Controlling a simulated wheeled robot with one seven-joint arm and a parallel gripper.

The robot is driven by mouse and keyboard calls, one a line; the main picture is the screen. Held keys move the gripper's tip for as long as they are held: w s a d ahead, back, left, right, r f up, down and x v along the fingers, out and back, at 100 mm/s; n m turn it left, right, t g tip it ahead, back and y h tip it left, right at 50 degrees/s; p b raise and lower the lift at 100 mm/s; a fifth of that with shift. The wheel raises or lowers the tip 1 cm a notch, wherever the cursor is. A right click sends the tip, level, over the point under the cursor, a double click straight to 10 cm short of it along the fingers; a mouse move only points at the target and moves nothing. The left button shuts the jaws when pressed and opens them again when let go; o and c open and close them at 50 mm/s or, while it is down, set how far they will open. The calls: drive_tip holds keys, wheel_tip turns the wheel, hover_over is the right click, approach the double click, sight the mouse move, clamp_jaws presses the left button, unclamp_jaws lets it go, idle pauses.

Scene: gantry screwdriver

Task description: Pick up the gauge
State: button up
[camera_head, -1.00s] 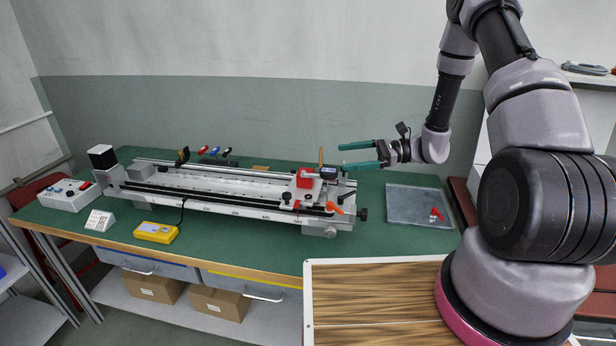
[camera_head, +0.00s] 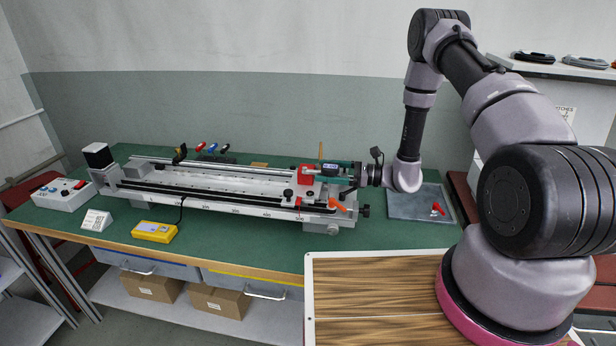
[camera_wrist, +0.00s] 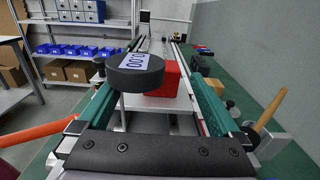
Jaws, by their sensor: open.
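The gauge is a dark round body with a white digital readout (camera_wrist: 136,72), seen close up in the wrist view. In the head view the gauge (camera_head: 330,167) is small, at the right end of the long rail machine, beside a red block (camera_head: 306,174). My gripper (camera_head: 328,174) has teal fingers spread apart around the gauge. In the wrist view my gripper (camera_wrist: 155,95) has one finger on each side, with the gauge nearer the left one. The gauge partly covers the red block (camera_wrist: 171,80) behind it. I cannot tell whether a finger touches the gauge.
The rail machine (camera_head: 220,203) fills much of the green bench. An orange handle (camera_wrist: 38,133) and a wooden handle (camera_wrist: 271,108) flank the gripper. A grey tray (camera_head: 408,208) lies to the right; a yellow box (camera_head: 154,231) sits front left.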

drive_tip(key=a, duration=0.3)
drive_tip(key=shift+w+a, duration=0.2)
drive_tip(key=shift+w, duration=0.1)
drive_tip(key=shift+c, duration=0.3)
drive_tip(key=c, duration=1.5)
clamp_jaws()
drive_tip(key=shift+r, duration=0.15)
